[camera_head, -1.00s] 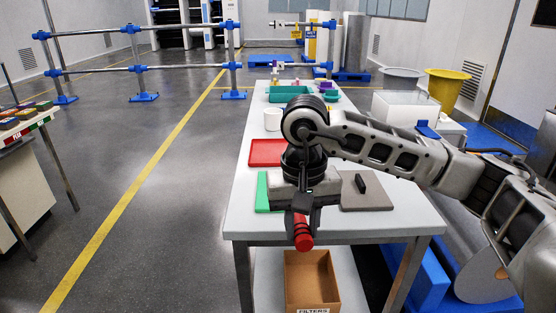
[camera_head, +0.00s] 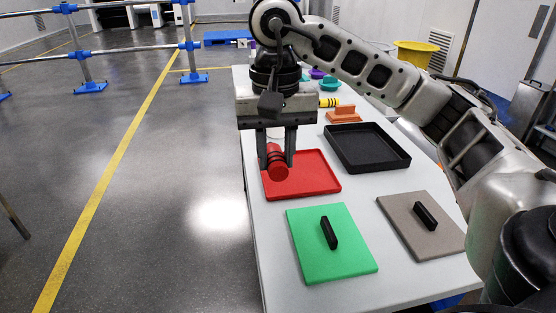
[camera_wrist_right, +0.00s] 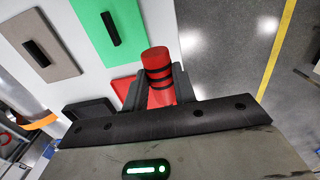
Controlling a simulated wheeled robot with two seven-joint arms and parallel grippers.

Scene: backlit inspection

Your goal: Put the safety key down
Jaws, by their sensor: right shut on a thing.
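The safety key (camera_head: 278,168), a red cylinder with black bands, is held between the fingers of my right gripper (camera_head: 277,158). It shows in the right wrist view (camera_wrist_right: 157,58) between the jaws, its red end sticking out. In the head view it overlaps the left part of a shallow red tray (camera_head: 318,183). The tray shows partly behind the fingers in the right wrist view (camera_wrist_right: 124,86). The gripper points down, and I cannot tell the exact gap between key and tray. My left gripper is not in view.
A green panel (camera_head: 310,249) and a grey-brown panel (camera_head: 402,229), each with a black handle, lie at the near end of the white table (camera_head: 380,287). A black tray (camera_head: 401,161) is right of the red tray. An orange block (camera_head: 344,114) stands behind it.

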